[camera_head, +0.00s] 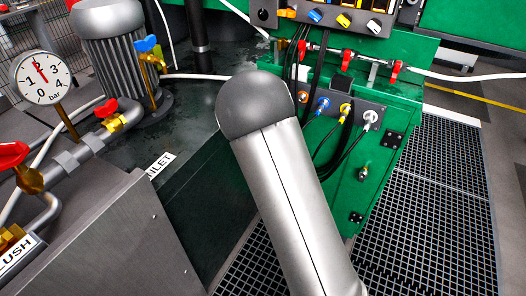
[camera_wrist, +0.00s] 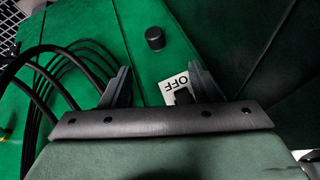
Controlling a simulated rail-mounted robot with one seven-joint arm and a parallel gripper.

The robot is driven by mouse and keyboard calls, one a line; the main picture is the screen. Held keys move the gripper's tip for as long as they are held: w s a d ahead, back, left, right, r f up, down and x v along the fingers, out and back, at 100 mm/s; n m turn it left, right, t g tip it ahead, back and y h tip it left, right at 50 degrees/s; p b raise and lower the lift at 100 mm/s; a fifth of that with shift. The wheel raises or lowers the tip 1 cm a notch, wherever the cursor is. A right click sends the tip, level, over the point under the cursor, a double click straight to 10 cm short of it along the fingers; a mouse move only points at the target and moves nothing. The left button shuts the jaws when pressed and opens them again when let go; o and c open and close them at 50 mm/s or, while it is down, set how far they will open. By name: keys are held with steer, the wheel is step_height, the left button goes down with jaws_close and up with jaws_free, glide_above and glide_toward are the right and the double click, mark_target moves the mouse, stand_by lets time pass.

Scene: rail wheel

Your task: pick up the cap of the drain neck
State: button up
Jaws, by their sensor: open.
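In the wrist view, my gripper (camera_wrist: 158,69) is open, with its two dark fingers apart and nothing between them that I can see held. A short black cylindrical piece (camera_wrist: 155,38) stands on the green surface beyond the fingertips, roughly in line with the gap between them. It looks like a cap or knob; I cannot tell for sure that it is the drain neck's cap. No neck shows below it. In the head view, my grey arm covers the middle, and neither my gripper nor a clear drain cap shows.
A white OFF label (camera_wrist: 175,85) with a dark part in front lies between the fingers. Black cables (camera_wrist: 50,75) curve close by on the left. In the head view, a green cabinet (camera_head: 372,185) with hoses, a pressure gauge (camera_head: 41,77) and grey motor (camera_head: 112,60) surround my arm.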

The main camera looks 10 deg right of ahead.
steer(key=b+x, duration=0.1)
steer(key=x, duration=0.3)
steer(key=b+x, duration=0.1)
steer(key=x, duration=0.3)
steer(key=b+x, duration=0.1)
steer(key=x, duration=0.2)
steer(key=shift+s+d+f, duration=0.15)
steer(key=shift+s+f, duration=0.05)
steer(key=shift+f, duration=0.35)
jaws_close()
